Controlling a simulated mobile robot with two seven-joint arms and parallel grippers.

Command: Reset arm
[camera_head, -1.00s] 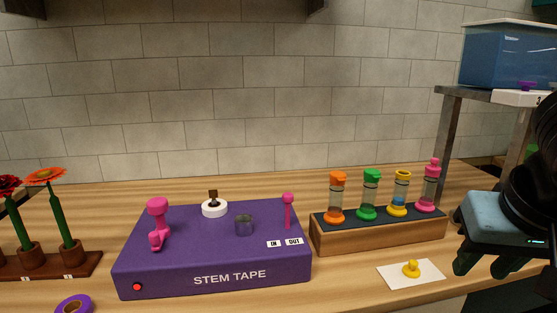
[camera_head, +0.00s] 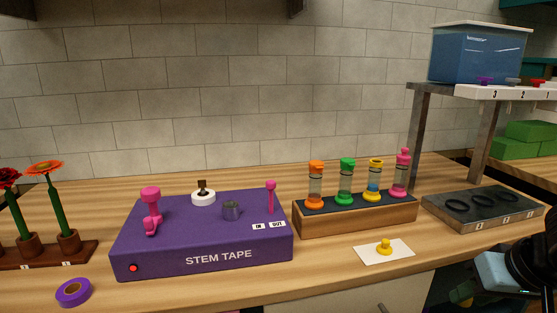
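My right gripper (camera_head: 490,285) is low at the right edge, below the counter's front edge. It holds nothing that I can see; its fingertips are partly dark and cut by shadow, so its opening is unclear. My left gripper is not in view. The purple stem tape box (camera_head: 217,257) stands on the counter with pink handles and a red button. A purple tape roll (camera_head: 73,292) lies at its front left.
A wooden rack (camera_head: 355,217) holds several coloured vials. A yellow stopper (camera_head: 384,246) sits on a white card (camera_head: 370,257). A dark tray (camera_head: 480,212) with black rings lies under a shelf (camera_head: 465,91) bearing a blue tank (camera_head: 480,55). Flowers (camera_head: 48,190) stand at left.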

